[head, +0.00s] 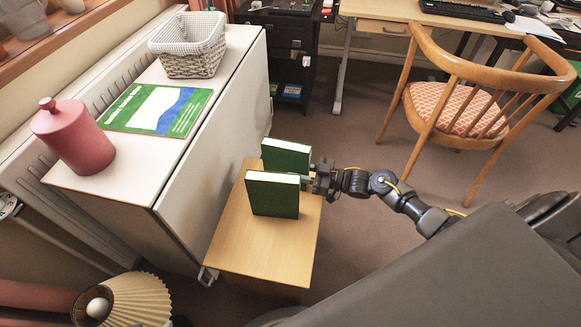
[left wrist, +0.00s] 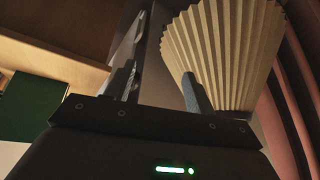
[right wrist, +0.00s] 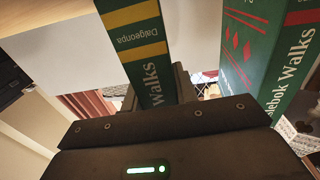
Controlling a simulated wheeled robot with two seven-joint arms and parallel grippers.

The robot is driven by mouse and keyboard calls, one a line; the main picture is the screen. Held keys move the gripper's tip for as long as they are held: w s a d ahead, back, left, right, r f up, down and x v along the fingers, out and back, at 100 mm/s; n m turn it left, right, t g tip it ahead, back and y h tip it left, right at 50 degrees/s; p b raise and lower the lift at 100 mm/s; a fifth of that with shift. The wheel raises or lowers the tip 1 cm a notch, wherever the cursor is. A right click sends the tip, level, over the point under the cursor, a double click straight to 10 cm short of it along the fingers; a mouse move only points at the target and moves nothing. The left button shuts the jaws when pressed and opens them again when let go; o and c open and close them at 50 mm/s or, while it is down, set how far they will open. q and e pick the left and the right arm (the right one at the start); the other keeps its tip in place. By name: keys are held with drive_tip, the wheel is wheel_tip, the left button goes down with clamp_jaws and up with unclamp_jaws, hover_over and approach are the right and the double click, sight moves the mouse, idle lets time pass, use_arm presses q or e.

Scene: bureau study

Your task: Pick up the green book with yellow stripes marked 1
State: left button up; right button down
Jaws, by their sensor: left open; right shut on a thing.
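Two green books, a nearer one (head: 272,195) and a farther one (head: 286,155), stand upright on a small wooden table in the head view. My right gripper (head: 308,180) reaches them from the right, at their right edges. In the right wrist view, its fingers are shut on the green book with yellow stripes (right wrist: 140,35), lettered "Daigeonpa Walks". A green book with red diamonds (right wrist: 265,50) stands to its right, apart. The head view hides which book is gripped, and no number 1 is legible. My left gripper (left wrist: 160,88) is open and empty, outside the head view.
The small wooden table (head: 255,245) is clear in front of the books. A white cabinet (head: 215,120) beside it holds a basket (head: 188,45), a green-blue sheet (head: 155,108) and a red canister (head: 73,137). A pleated lampshade (left wrist: 220,50) is close beyond my left gripper. A chair (head: 470,100) stands right.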

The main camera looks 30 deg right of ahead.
sight(299, 147)
wheel_tip(299, 147, up, 4)
drive_tip(key=shift+f+p, duration=0.15)
drive_tip(key=shift+p, duration=0.55)
use_arm(q)
wheel_tip(299, 147, down, 5)
drive_tip(key=s+a+g+p, duration=0.1)
drive_tip(key=s+a+g, duration=0.1)
drive_tip(key=g, duration=0.1)
drive_tip(key=shift+s+n+y+p, duration=0.3)
drive_tip(key=shift+y, duration=0.1)
use_arm(e)
drive_tip(key=shift+r, duration=3.2)
use_arm(q)
drive_tip(key=shift+f, duration=0.1)
